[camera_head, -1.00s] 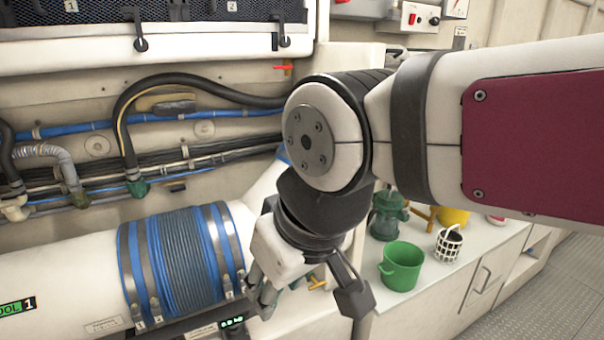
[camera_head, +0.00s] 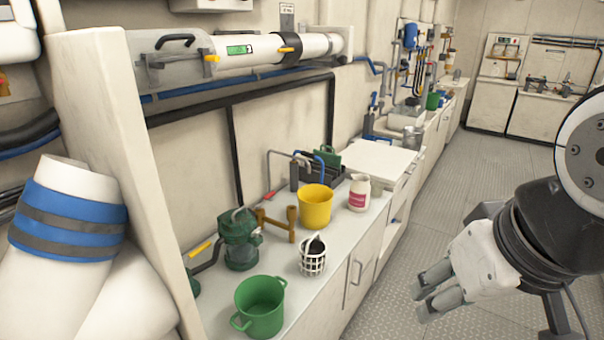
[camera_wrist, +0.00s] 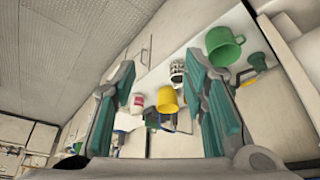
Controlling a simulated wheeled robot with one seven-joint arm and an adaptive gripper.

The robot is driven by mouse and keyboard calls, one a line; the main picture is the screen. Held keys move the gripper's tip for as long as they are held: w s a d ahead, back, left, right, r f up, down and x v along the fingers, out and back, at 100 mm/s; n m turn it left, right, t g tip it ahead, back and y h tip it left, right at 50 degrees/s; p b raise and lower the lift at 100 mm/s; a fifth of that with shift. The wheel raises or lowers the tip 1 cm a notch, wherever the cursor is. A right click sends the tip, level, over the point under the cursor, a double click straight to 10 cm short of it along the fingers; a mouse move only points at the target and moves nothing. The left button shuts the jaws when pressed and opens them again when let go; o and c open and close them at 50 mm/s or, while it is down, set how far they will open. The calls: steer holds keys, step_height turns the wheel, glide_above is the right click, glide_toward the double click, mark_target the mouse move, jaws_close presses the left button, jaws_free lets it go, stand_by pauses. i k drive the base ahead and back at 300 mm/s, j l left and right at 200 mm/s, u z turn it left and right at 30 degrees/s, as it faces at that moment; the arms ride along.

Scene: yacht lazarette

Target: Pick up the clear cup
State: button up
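I cannot make out a clear cup in either view. My gripper (camera_head: 432,292) is at the right of the head view, over the floor and apart from the counter. The wrist view shows my gripper (camera_wrist: 162,85) with its two green-padded fingers wide apart and nothing between them. Beyond the fingers, the wrist view shows a yellow bucket (camera_wrist: 167,100), a green bucket (camera_wrist: 223,46) and a white jar with a pink label (camera_wrist: 137,100), all at a distance.
The counter (camera_head: 330,262) also holds a white basket (camera_head: 312,262), a green pump-like unit (camera_head: 238,240) and a dark tray (camera_head: 307,172). A tall white panel (camera_head: 125,150) stands at its left end. Metal floor (camera_head: 440,200) lies open to the right.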

mark_target(377, 190)
steer(key=z, duration=0.4)
steer(key=i+l, duration=0.15)
steer(key=i, duration=0.3)
steer(key=i+l+u, duration=0.15)
steer(key=i, duration=0.35)
steer(key=i+l, duration=0.25)
steer(key=i, duration=0.2)
steer(key=i+l+u, duration=0.1)
steer(key=i, duration=0.35)
steer(key=l, duration=0.1)
